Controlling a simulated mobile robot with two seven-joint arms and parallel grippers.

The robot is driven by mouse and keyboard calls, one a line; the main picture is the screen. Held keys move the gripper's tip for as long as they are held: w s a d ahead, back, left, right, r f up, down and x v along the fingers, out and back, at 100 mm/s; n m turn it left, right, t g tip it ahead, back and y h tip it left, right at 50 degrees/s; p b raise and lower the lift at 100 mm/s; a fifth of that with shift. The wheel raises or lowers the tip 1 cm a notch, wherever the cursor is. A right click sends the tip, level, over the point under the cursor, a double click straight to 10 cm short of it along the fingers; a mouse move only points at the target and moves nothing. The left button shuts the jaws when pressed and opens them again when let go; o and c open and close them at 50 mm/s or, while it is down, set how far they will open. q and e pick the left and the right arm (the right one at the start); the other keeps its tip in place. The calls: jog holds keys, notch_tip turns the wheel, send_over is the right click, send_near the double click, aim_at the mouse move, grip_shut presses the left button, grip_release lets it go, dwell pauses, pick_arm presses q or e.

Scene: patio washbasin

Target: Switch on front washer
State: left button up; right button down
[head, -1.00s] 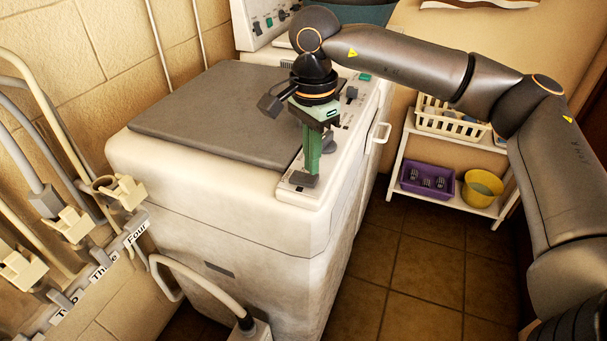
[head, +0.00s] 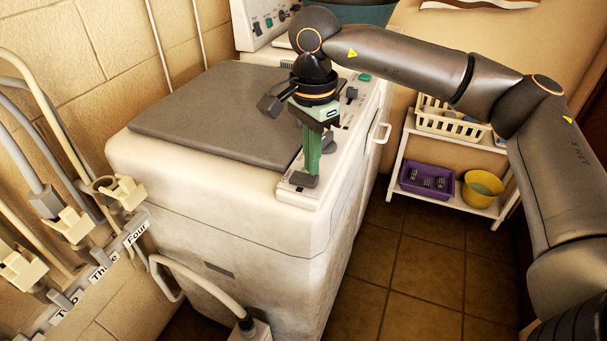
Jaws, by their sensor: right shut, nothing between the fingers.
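The front washer (head: 225,185) is a white, worn top-loading machine with a grey lid (head: 215,112). Its control panel (head: 345,125) runs along the right side of the top, with a green switch (head: 364,77) at the far end and dark knobs. My right gripper (head: 309,178) points down over the near end of the panel. Its green fingers are shut with nothing between them. The fingertips are at or just above a dark control there; I cannot tell whether they touch. The gripper hides part of the panel. My left gripper is out of view.
A second washer (head: 262,25) stands behind. A white shelf (head: 455,190) at right holds a purple basket (head: 427,182), a yellow bucket (head: 481,189) and a white basket (head: 452,122). Hoses and numbered taps (head: 120,190) line the left wall. The tiled floor at right is clear.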

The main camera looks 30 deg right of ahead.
aim_at(312, 179)
jog(key=shift+f+b, duration=0.75)
jog(key=shift+f, duration=0.25)
dwell(0.8)
jog(key=shift+r, duration=0.1)
jog(key=shift+r+p, duration=2.65)
jog(key=shift+r, duration=0.85)
jog(key=shift+s+f, duration=0.1)
